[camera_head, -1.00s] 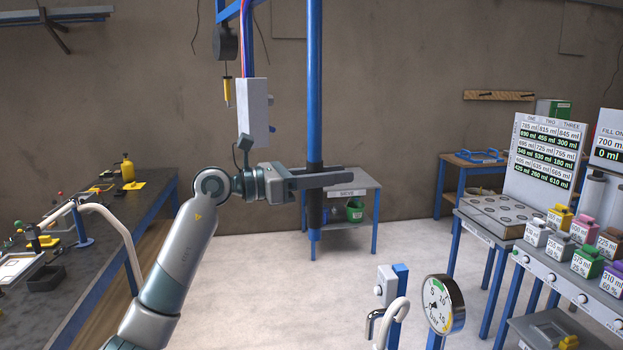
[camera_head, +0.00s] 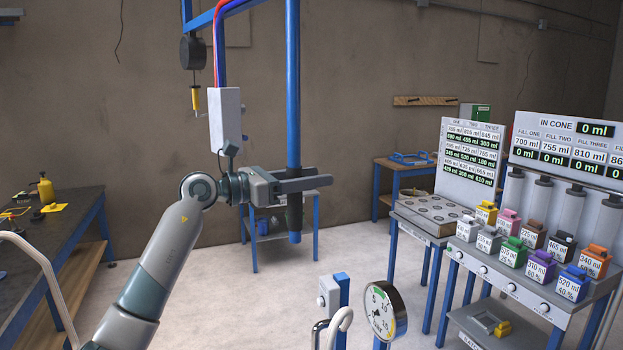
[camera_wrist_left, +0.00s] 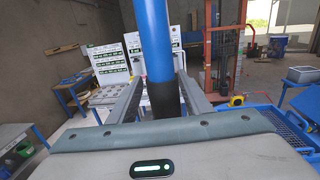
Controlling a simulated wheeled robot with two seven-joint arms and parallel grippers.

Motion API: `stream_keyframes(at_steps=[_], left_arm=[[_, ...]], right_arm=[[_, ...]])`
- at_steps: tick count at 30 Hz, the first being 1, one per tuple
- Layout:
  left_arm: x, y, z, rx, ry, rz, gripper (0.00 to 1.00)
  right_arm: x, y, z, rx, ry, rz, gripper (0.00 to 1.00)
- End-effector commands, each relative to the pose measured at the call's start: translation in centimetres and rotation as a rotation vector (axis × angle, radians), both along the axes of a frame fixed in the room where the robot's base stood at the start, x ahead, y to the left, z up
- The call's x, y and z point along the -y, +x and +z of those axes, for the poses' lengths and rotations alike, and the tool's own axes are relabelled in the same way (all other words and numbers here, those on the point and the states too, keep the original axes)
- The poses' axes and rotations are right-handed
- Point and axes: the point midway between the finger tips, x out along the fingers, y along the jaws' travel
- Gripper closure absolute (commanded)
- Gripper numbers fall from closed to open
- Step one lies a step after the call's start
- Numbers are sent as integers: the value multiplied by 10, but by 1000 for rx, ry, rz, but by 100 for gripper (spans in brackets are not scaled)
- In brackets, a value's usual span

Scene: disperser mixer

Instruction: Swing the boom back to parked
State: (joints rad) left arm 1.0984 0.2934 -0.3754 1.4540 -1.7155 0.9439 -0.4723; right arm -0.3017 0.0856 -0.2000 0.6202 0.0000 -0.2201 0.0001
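The boom's blue upright pole (camera_head: 293,95) hangs from the blue overhead frame (camera_head: 205,20) and ends low in a dark grip sleeve (camera_head: 295,212). My left gripper (camera_head: 308,183) is around the pole at the top of this sleeve. In the left wrist view the pole (camera_wrist_left: 154,40) stands upright between the two fingers (camera_wrist_left: 160,95). The exact finger contact is partly hidden. A parked mark for the boom is not identifiable. My right gripper is out of view.
A white box (camera_head: 225,118) and a yellow pendant (camera_head: 196,98) hang left of the pole. A dark workbench (camera_head: 60,235) stands left. A gauge (camera_head: 384,311) stands in front; a dosing bench (camera_head: 520,290) stands right. Open floor lies between.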

Motion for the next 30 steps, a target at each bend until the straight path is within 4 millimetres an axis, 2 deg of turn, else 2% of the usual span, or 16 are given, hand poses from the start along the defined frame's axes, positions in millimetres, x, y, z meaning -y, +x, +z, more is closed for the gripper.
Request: stream_keyframes(at_steps=[8, 14, 20, 30], left_arm=[[1, -2, -3, -2, 2, -4, 55], [-11, -8, -5, -2, 3, -3, 55], [-36, -22, -7, -1, 3, -2, 55], [-97, -56, -8, -2, 3, 1, 55]], right_arm=[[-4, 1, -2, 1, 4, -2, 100], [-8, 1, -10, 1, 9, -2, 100], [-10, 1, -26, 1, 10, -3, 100], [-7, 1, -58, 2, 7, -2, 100]])
